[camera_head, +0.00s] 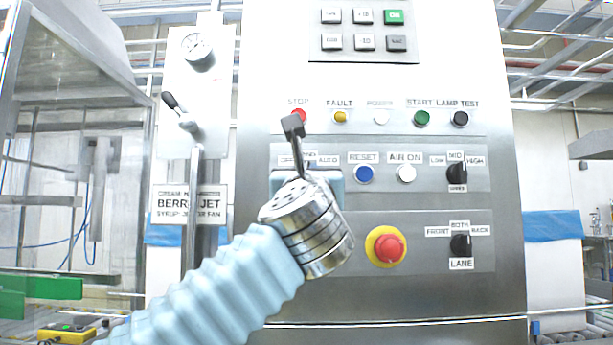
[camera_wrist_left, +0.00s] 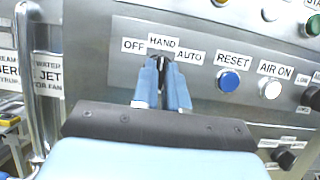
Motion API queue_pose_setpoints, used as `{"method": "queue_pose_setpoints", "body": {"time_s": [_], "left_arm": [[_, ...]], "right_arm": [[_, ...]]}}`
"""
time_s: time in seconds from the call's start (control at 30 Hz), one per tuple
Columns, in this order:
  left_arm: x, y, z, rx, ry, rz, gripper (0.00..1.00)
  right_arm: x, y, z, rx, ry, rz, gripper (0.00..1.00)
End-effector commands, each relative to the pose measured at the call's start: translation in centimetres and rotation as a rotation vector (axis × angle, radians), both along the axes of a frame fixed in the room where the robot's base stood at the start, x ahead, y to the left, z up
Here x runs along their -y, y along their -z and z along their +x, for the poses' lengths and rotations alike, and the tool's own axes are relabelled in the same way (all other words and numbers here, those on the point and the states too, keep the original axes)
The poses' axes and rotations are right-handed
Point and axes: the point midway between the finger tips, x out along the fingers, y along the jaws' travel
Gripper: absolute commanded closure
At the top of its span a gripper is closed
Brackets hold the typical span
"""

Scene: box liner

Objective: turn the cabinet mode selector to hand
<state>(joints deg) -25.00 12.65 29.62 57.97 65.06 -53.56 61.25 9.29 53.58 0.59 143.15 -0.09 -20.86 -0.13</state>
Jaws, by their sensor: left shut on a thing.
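The mode selector (camera_wrist_left: 161,62) is a small dark knob on the grey cabinet panel, under the labels OFF, HAND (camera_wrist_left: 164,42) and AUTO. My left gripper (camera_wrist_left: 162,84) is shut on it, with one light blue finger on each side. The fingers cover most of the knob, so I cannot tell clearly which label its pointer faces. In the head view my left wrist and gripper (camera_head: 335,182) are in front of the selector and hide it, with only parts of its labels showing. My right gripper is in neither view.
Right of the selector are the blue RESET button (camera_head: 364,174) and white AIR ON button (camera_head: 405,173). A red emergency stop (camera_head: 389,248) sits below. Two more black selectors, speed (camera_head: 457,174) and lane (camera_head: 460,244), are farther right. A lever and pipe (camera_head: 192,200) stand left.

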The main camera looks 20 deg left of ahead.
Motion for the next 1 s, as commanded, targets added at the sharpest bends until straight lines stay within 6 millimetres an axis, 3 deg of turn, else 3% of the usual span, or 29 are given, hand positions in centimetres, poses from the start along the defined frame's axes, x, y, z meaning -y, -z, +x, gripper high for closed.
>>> {"method": "queue_pose_setpoints", "body": {"time_s": [0.17,0.2,0.33,0.7,0.83,1.0], "left_arm": [[0.1,0.1,0.0,-0.002,0.001,0.001,1.00],[0.1,0.1,0.0,-0.002,0.001,0.001,0.83],[0.0,0.1,0.0,-0.001,0.001,0.001,0.63],[0.2,0.3,-0.5,0.000,0.001,0.001,0.62],[0.7,1.4,-2.4,0.002,0.003,0.002,0.62],[1.8,3.0,-6.2,0.001,0.003,0.003,0.62]], "right_arm": [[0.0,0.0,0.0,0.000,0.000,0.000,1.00],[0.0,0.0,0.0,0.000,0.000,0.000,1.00],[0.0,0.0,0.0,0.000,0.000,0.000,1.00],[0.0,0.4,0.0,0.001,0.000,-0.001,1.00],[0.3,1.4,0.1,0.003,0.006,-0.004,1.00],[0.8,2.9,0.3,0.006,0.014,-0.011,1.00]]}}
